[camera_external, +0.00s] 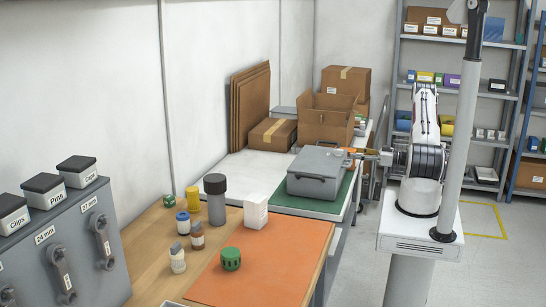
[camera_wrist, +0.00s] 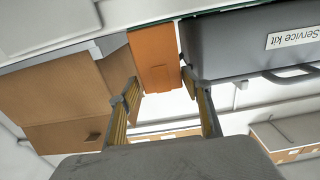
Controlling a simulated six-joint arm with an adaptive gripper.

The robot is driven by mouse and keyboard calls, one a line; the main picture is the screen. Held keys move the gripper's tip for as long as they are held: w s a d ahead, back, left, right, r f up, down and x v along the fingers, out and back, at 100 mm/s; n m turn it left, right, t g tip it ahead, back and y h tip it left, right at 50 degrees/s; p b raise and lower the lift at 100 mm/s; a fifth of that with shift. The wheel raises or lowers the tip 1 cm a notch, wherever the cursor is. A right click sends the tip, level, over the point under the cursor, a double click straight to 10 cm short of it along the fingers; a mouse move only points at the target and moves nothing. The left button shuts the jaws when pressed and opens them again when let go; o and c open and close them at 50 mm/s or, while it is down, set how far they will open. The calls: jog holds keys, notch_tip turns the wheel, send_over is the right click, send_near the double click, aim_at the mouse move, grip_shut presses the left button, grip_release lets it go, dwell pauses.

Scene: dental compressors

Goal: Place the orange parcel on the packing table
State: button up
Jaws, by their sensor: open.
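The orange parcel (camera_wrist: 153,55) is a flat-sided orange block in the wrist view, at the fingertips of my gripper (camera_wrist: 161,76). My gripper is open, with one finger to each side of the parcel's near end; I cannot tell whether either finger touches it. In the external view only a small orange patch of the parcel (camera_external: 352,150) shows behind the grey case, and my gripper (camera_external: 368,155) reaches in from the right. The parcel appears to rest on the white-topped packing table (camera_external: 238,165), beside the case; its underside is hidden.
The grey service kit case (camera_external: 316,168) stands on a green mat (camera_external: 310,204), close beside my gripper. An open carton (camera_external: 325,122) stands behind. A wooden bench with an orange mat (camera_external: 270,262) and several containers is in front. White tabletop at left is clear.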

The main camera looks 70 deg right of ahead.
jog(key=shift+w+a+r, duration=0.1)
jog(key=shift+w, duration=1.15)
jog(key=shift+w+a, duration=0.1)
jog(key=shift+w, duration=1.15)
jog(key=c, duration=1.2)
jog(key=shift+o, duration=0.2)
jog(key=shift+r, duration=0.15)
jog(key=s, duration=1.8)
